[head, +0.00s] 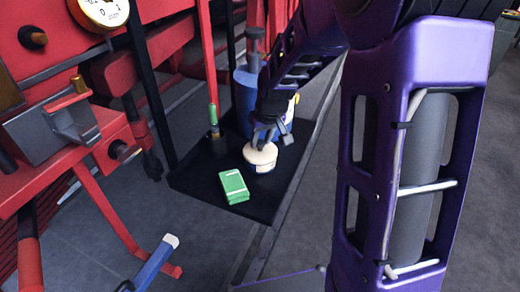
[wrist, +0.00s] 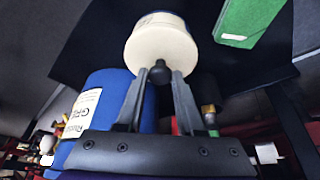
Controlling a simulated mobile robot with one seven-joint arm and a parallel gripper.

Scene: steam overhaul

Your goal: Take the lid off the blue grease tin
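The blue grease tin (head: 244,98) stands on the black tray behind my gripper (head: 268,132). In the wrist view the tin (wrist: 112,88) is at left, its white lettered label partly covered by my gripper (wrist: 160,78). A round cream lid (wrist: 160,48) with a black knob (wrist: 160,72) is in front of the fingers. The fingertips are on both sides of the knob and look shut on it. In the head view the lid (head: 260,155) is apart from the tin, low over the tray's middle. I cannot tell whether it touches the tray.
A green box (head: 232,187) lies on the black tray (head: 192,180), near the lid. A dark pot with a green-handled tool (head: 213,115) stands at the tray's left. Red machinery (head: 95,150) and a dark post are left of the tray. The tray's front right is bare.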

